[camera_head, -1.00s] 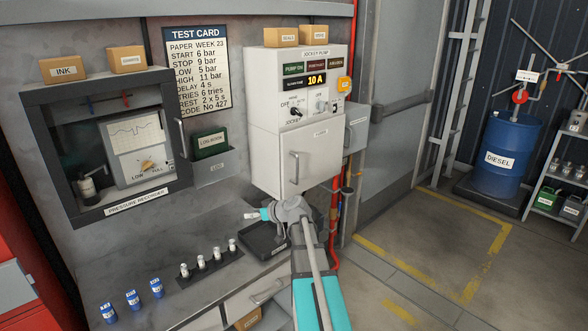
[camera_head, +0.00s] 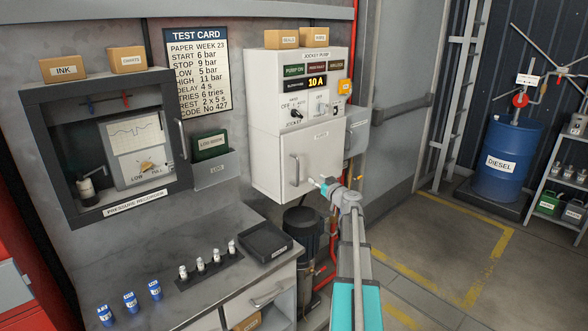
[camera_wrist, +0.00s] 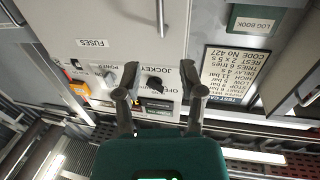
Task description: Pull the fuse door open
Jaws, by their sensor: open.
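The fuse door (camera_head: 325,152) is the pale lower front of the jockey pump cabinet and looks shut. Its vertical bar handle (camera_head: 294,170) is near the left edge. In the wrist view the handle (camera_wrist: 161,18) is at the top, beyond my fingertips, and the label reads FUSES (camera_wrist: 92,43). My gripper (camera_head: 320,184) appears right of and slightly below the handle in the head view, by the door's lower right part. In the wrist view my gripper (camera_wrist: 159,70) has its fingers apart with nothing held between them. The handle is apart from the fingers.
Knobs (camera_head: 297,113) and a 10 A display are above the door. A grey side box (camera_head: 357,130) and red pipe (camera_head: 330,235) are to the right. The bench below holds a black tray (camera_head: 262,240). A dark pump motor (camera_head: 302,230) stands under the cabinet.

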